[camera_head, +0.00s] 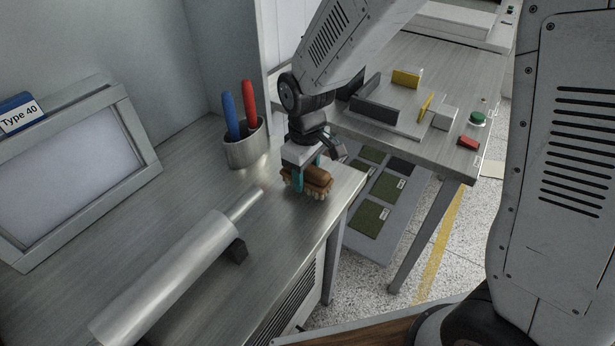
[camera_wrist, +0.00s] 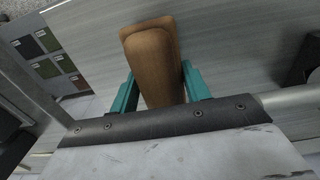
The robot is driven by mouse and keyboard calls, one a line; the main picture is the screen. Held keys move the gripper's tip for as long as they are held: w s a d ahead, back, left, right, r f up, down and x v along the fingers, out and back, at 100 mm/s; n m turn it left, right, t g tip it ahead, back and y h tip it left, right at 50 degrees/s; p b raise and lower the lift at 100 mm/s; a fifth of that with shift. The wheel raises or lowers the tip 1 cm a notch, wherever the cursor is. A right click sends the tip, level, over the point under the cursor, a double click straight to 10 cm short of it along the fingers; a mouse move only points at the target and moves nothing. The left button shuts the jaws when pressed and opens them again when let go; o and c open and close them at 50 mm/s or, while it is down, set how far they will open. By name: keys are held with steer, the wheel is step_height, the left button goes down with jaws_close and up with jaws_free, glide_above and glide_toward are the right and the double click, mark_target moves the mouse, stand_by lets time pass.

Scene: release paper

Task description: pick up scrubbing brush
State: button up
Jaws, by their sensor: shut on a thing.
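The scrubbing brush (camera_head: 311,182) has a brown wooden back and pale bristles pointing down. It is at the right edge of the metal bench in the head view. My gripper (camera_head: 307,178) is above it with its teal fingers on both sides of the brush. In the wrist view the wooden back of the brush (camera_wrist: 153,62) sits between the two teal fingers (camera_wrist: 160,92), and my gripper is shut on it. The bristles are hidden in the wrist view. I cannot tell whether the bristles touch the bench top.
A metal cup (camera_head: 246,147) with a blue and a red marker stands left of my gripper. A metal roller (camera_head: 165,280) lies on the bench (camera_head: 105,230), nearer the camera. A framed panel (camera_head: 75,170) leans at left. A second table (camera_head: 435,75) stands to the right.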

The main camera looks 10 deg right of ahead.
steer(key=shift+s+a+r, duration=0.1)
steer(key=shift+s+r, duration=0.2)
steer(key=shift+r, duration=0.25)
steer(key=shift+s+a+r, duration=0.1)
steer(key=shift+s+r, duration=0.15)
steer(key=shift+r, duration=0.25)
steer(key=s+a, duration=0.1)
steer(key=s, duration=0.3)
steer(key=s+a, duration=0.2)
steer(key=s, duration=0.2)
steer(key=s+a+r, duration=0.1)
steer(key=s, duration=0.4)
steer(key=shift+s+a+r, duration=0.1)
steer(key=shift+a, duration=0.3)
steer(key=shift+s+a, duration=0.1)
steer(key=shift+s, duration=0.3)
steer(key=shift+o, duration=0.8)
